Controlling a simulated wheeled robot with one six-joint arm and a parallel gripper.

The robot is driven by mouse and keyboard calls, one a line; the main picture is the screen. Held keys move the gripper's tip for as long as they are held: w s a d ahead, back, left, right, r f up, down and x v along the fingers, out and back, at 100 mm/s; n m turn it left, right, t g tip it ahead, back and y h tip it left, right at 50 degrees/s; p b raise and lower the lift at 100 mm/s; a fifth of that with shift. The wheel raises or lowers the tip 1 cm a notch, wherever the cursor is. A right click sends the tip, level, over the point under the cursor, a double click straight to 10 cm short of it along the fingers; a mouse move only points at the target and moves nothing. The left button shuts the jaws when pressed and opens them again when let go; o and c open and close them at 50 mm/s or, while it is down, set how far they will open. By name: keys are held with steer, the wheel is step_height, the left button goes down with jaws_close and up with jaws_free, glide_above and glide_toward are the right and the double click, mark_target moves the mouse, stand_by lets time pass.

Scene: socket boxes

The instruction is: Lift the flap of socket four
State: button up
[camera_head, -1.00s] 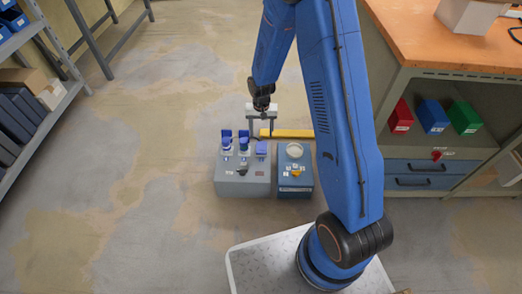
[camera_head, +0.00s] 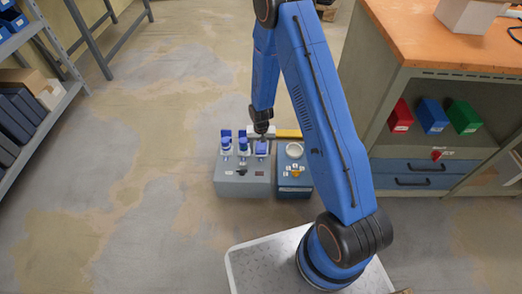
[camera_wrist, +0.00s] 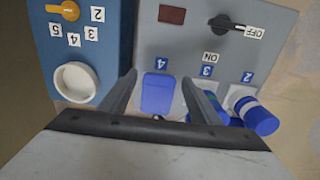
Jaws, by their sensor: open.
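The grey socket box (camera_head: 232,184) stands on the floor, with several blue sockets on its top. Socket four has a closed-looking blue flap (camera_wrist: 157,94), beside its label "4" in the wrist view; it also shows at the box's right end in the head view (camera_head: 262,147). My gripper (camera_wrist: 160,92) is open and empty, its two fingers on either side of the flap. I cannot tell whether either finger touches it. In the head view my gripper (camera_head: 262,137) is over the right end of the box, just behind the flap.
Sockets three (camera_wrist: 205,104) and two (camera_wrist: 252,112) are beside the right finger in the wrist view. A blue box (camera_head: 294,178) with a white round socket and an orange knob stands to the right. A workbench (camera_head: 425,45) is farther right.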

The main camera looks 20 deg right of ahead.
steer(key=shift+f, duration=0.25)
jaws_close()
